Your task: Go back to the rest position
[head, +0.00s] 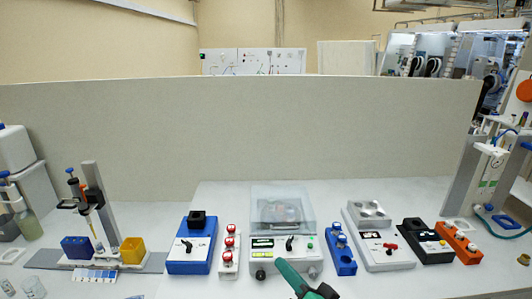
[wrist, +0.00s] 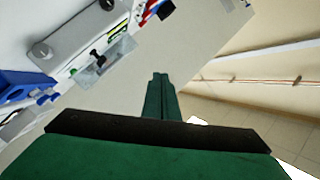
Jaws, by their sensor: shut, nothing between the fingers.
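My gripper (wrist: 159,76) is green, with its two fingers together and nothing between them in the wrist view. In the head view, green parts of my gripper (head: 281,264) rise from the bottom edge, in front of the white device with a clear lid (head: 262,271). How far it is from that device is hard to tell. In the wrist view the fingers point past the bench edge, with the floor and a beige wall beyond.
A blue block device (head: 190,267), a white strip with red knobs (head: 228,270), a small blue unit (head: 341,262), a white-grey device (head: 385,258), a black unit (head: 425,250) and an orange unit (head: 460,252) line the bench. A pipette stand (head: 100,205) is left. A grey panel (head: 250,130) stands behind.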

